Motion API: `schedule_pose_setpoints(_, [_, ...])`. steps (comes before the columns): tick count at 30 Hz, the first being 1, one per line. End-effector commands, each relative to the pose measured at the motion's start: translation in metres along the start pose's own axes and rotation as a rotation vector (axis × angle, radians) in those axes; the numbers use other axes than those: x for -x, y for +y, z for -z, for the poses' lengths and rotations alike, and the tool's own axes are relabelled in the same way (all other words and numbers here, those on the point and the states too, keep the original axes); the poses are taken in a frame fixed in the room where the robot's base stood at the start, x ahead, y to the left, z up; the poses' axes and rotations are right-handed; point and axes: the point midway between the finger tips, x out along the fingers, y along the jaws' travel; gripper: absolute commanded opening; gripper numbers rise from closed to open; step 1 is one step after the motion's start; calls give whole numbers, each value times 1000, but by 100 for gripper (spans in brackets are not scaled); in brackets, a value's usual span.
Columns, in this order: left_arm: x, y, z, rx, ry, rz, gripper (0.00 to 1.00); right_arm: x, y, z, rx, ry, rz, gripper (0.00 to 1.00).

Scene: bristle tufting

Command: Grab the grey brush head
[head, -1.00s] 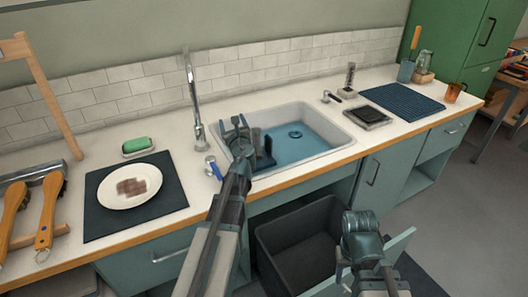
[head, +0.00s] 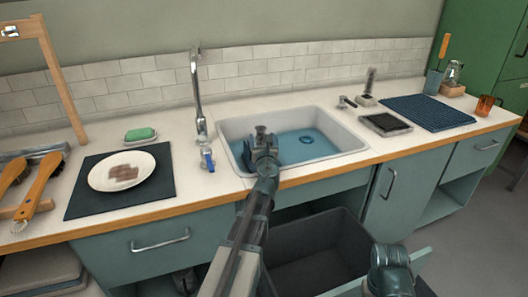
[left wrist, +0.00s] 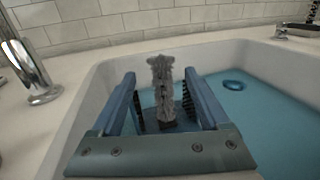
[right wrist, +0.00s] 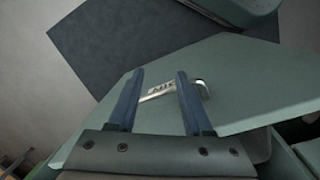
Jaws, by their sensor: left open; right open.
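A grey, bristly brush head (left wrist: 163,80) stands upright on a small dark base in the left wrist view, in front of a blue panel (left wrist: 150,117) at the left part of the sink. My left gripper (head: 263,138) is over the near left part of the sink in the head view and hides the brush head there. It is open; the brush head shows between its two blue fingers, with gaps on both sides. I cannot tell how deep it sits between them. My right gripper (right wrist: 160,78) is open and empty, above a green cabinet door panel (right wrist: 240,80).
The sink (head: 345,132) has blue water and a drain ring. A tap (head: 197,95) stands at its left back. A plate (head: 122,171) lies on a dark mat further left. A dark bin (head: 320,250) stands below the counter.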

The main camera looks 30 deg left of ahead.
Motion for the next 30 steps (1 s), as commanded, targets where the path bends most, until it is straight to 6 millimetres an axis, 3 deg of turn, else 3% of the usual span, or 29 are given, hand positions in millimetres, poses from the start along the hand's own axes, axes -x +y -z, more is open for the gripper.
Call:
schedule_pose_setpoints(5, [-1, 0, 2, 1, 0, 0, 78, -2, 0, 0, 0, 0, 0, 50])
schedule_pose_setpoints(12, [-23, 0, 1, 1, 0, -1, 78, -1, 0, 0, 0, 0, 0, 50])
schedule_pose_setpoints(19, [-28, 0, 0, 1, 0, 0, 78, 0, 0, 0, 0, 0, 0, 50])
schedule_pose_setpoints(30, [-76, -1, -3, 1, 0, -1, 78, 3, 0, 0, 0, 0, 1, 50])
